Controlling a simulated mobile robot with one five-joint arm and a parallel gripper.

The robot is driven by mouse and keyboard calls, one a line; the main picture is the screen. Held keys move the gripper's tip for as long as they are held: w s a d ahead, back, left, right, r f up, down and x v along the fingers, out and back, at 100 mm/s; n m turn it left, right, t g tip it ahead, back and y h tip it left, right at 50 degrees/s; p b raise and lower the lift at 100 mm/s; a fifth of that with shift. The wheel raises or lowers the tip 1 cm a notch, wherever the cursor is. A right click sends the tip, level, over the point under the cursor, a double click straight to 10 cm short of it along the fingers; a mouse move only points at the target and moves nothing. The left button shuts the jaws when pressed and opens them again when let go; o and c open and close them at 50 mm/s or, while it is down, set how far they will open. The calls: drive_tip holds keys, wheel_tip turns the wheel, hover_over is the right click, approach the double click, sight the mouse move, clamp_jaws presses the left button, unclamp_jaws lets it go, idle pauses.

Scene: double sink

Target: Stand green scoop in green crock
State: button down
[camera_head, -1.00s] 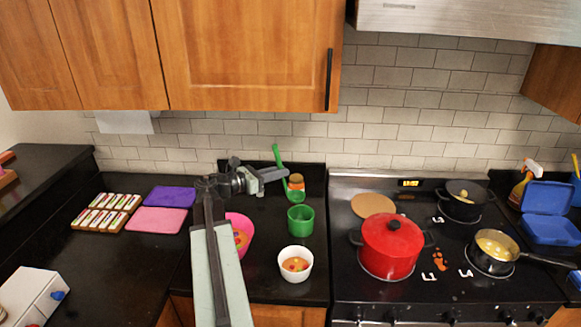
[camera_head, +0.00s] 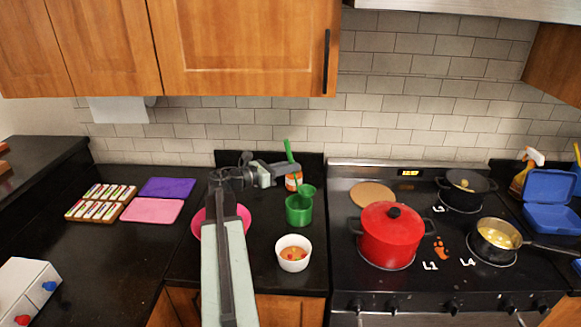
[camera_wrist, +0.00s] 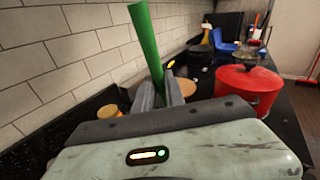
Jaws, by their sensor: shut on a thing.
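My gripper (camera_head: 291,168) is shut on the green scoop's (camera_head: 289,150) handle, which stands nearly upright and leans a little. In the wrist view the handle (camera_wrist: 147,40) rises from between my fingers (camera_wrist: 162,96). The scoop's bowl (camera_head: 307,190) is at the lower end, at the rim of the green crock (camera_head: 299,211) in the head view. I cannot tell whether the bowl is above, behind or inside the crock. The crock stands upright on the black counter and is hidden in the wrist view.
An orange jar (camera_head: 293,182) stands behind the crock. A white bowl (camera_head: 293,253) with food is in front, and a pink bowl (camera_head: 238,215) is partly hidden by my arm. A red pot (camera_head: 389,237) stands on the stove to the right.

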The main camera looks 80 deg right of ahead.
wheel_tip(320, 180, down, 8)
drive_tip(key=b, duration=0.7)
drive_tip(key=shift+r, duration=0.2)
drive_tip(key=c, duration=1.3)
unclamp_jaws()
drive_tip(key=v, duration=0.8)
drive_tip(key=shift+p, duration=0.35)
drive_tip(key=shift+s, duration=0.1)
